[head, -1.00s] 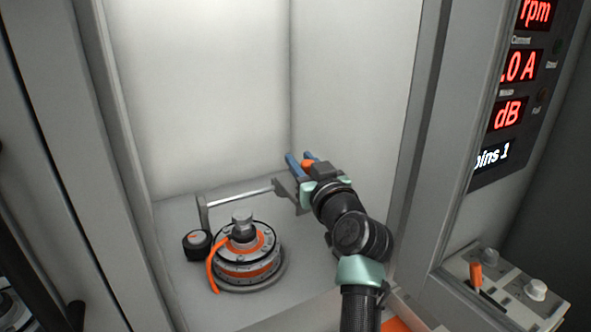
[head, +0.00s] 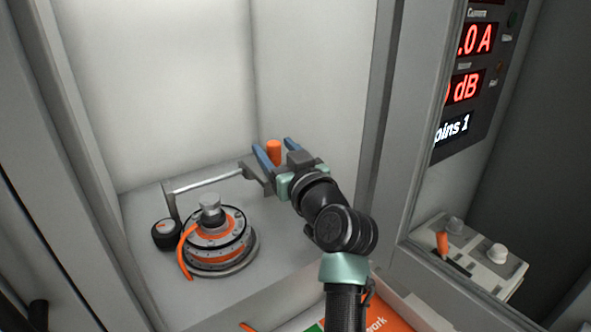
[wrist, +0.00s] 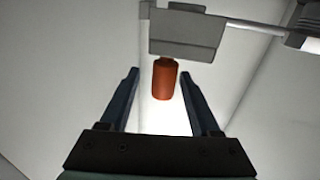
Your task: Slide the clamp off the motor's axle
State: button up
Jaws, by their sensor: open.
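The motor (head: 215,240) is a round grey and orange unit standing on the bay floor. A silver collar-like piece (head: 209,201) sits on its top at the axle; I cannot tell for sure that it is the clamp. Behind, a metal rod (head: 208,182) runs to a grey bracket (head: 257,173) with an orange handle (head: 273,152). My gripper (head: 274,147) is open, its blue fingers either side of the handle. The wrist view shows the handle (wrist: 164,80) between the fingertips, with a gap on each side, below the bracket (wrist: 185,35).
A black knob (head: 166,235) stands left of the motor, and an orange cable (head: 182,255) curves down its side. Pale bay walls enclose the back. A control box (head: 470,260) with an orange lever and a display panel (head: 465,85) are on the right.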

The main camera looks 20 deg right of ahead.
jog(key=s+d, duration=0.1)
jog(key=s, duration=0.8)
jog(key=shift+s+d, duration=0.2)
jog(key=shift+d, duration=0.1)
jog(key=shift+r, duration=0.1)
